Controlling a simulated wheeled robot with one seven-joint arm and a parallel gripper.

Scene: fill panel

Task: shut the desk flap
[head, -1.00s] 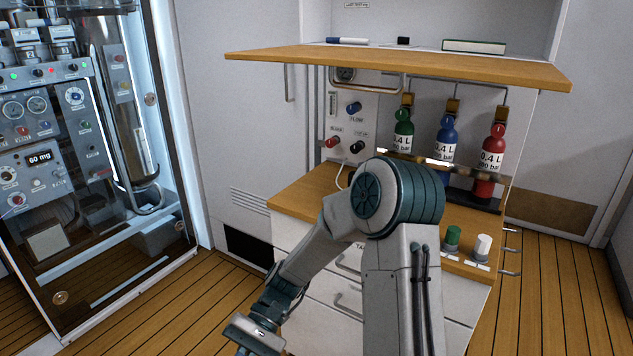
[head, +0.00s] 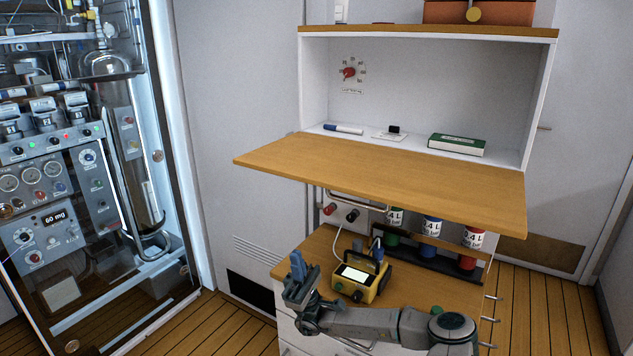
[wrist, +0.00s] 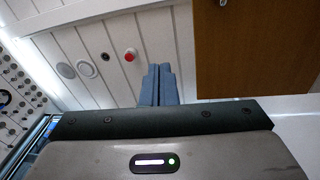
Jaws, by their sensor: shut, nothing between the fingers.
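The desk flap (head: 390,178) is a wooden board, folded down and roughly level in front of an open white cabinet in the head view. My gripper (head: 297,264) is below the flap's front left part, in front of the lower counter, with its blue fingers pointing up. The fingers are together and empty. In the wrist view my gripper (wrist: 157,72) points up toward the ceiling, and the flap's wooden underside (wrist: 245,45) is to the right of the fingers, apart from them.
A marker (head: 343,129) and a green book (head: 457,144) lie on the cabinet floor behind the flap. A yellow device (head: 361,281) stands on the counter under it, with several gas bottles (head: 432,232) behind. A glass-fronted instrument cabinet (head: 90,200) is at left.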

